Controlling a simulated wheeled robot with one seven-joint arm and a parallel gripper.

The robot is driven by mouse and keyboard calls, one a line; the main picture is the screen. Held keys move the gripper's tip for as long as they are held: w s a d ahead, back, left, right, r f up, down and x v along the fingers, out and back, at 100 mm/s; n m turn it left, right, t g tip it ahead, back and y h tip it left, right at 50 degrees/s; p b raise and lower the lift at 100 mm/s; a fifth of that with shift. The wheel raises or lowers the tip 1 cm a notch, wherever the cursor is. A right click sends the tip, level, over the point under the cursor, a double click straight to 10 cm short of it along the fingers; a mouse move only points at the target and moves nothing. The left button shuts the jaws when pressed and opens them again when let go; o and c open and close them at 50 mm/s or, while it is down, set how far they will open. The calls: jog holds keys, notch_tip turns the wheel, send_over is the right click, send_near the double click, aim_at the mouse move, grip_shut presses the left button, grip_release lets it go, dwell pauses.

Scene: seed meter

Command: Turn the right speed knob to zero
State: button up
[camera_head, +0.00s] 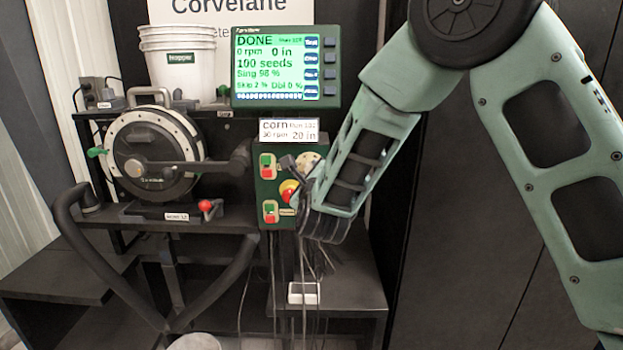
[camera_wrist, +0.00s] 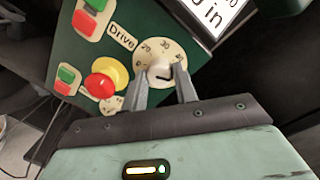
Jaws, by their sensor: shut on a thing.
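The green control panel (camera_wrist: 77,57) carries a cream dial (camera_wrist: 147,50) with numbers such as 20 and 30, beside a "Drive" label. In the wrist view my gripper (camera_wrist: 160,82) is shut on the knob (camera_wrist: 161,72) at the dial's middle, one finger on each side. The fingers hide part of the dial, and I cannot read the knob's setting surely. The dial also shows in the head view (camera_head: 309,159), partly behind my gripper. The display (camera_head: 272,66) reads DONE, 0 rpm, 0 in and 100 seeds.
Red and green switches (camera_head: 268,166) line the panel's left. A round seed meter (camera_head: 153,155) stands left. Cables hang below the panel.

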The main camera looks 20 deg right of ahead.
jog(key=n+h+p, duration=0.1)
jog(key=n+p, duration=0.2)
jog(key=n, duration=0.8)
jog(key=n+h+p, duration=0.1)
jog(key=n+p, duration=0.3)
jog(key=n, duration=0.8)
jog(key=n+h+p, duration=0.1)
jog(key=n+p, duration=0.3)
jog(key=n, duration=0.8)
jog(key=shift+a+f+g+h, duration=0.15)
jog(key=shift+f+g+h, duration=0.15)
jog(key=shift+n+p, duration=0.3)
jog(key=shift+n, duration=0.1)
jog(key=o, duration=1)
jog(key=shift+c, duration=0.2)
jog(key=b+v, duration=0.3)
jog(key=v, duration=1.4)
jog(key=shift+s+b, duration=0.15)
jog(key=shift+b, duration=0.15)
